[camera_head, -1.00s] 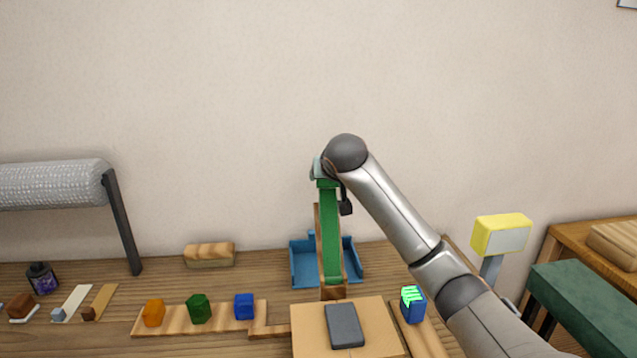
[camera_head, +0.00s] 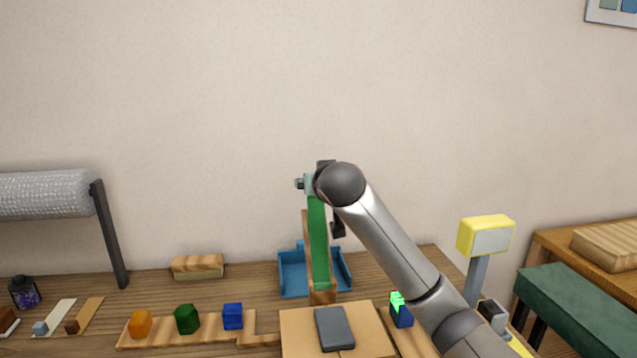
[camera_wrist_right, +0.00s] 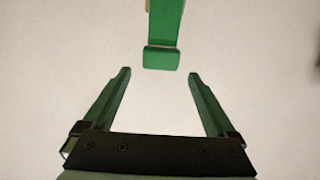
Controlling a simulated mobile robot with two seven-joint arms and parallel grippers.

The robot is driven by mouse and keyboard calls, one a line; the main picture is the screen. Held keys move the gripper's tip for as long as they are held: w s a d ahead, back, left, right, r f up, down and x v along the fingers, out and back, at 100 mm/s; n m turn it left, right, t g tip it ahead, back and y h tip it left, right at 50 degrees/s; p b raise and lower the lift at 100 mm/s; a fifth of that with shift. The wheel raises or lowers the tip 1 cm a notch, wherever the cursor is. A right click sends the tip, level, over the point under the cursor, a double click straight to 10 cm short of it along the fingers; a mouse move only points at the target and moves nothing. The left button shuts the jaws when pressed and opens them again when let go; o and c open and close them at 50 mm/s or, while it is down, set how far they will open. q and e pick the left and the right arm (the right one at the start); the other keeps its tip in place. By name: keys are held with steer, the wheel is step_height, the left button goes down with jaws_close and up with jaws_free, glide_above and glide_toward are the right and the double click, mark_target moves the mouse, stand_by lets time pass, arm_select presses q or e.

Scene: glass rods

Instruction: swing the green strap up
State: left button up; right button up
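The green strap (camera_head: 318,245) stands nearly upright in the head view, rising from a wooden base in front of the blue tray (camera_head: 294,282). Its green end (camera_wrist_right: 162,58) shows in the right wrist view, just beyond my fingertips and between their lines. My right gripper (camera_wrist_right: 159,75) is open and empty, with a gap between it and the strap end. In the head view my right wrist is at the strap's top and partly hides it. My left gripper is not in view.
A tan box (camera_head: 292,330) with a dark grey block (camera_head: 334,328) stands in front of the strap. A yellow-topped post (camera_head: 485,237) is at the right. Orange, green and blue blocks sit on a wooden strip at left.

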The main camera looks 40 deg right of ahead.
steer(key=b+v, duration=0.1)
steer(key=v, duration=1.1)
steer(key=shift+s, duration=0.25)
steer(key=shift+a, duration=0.1)
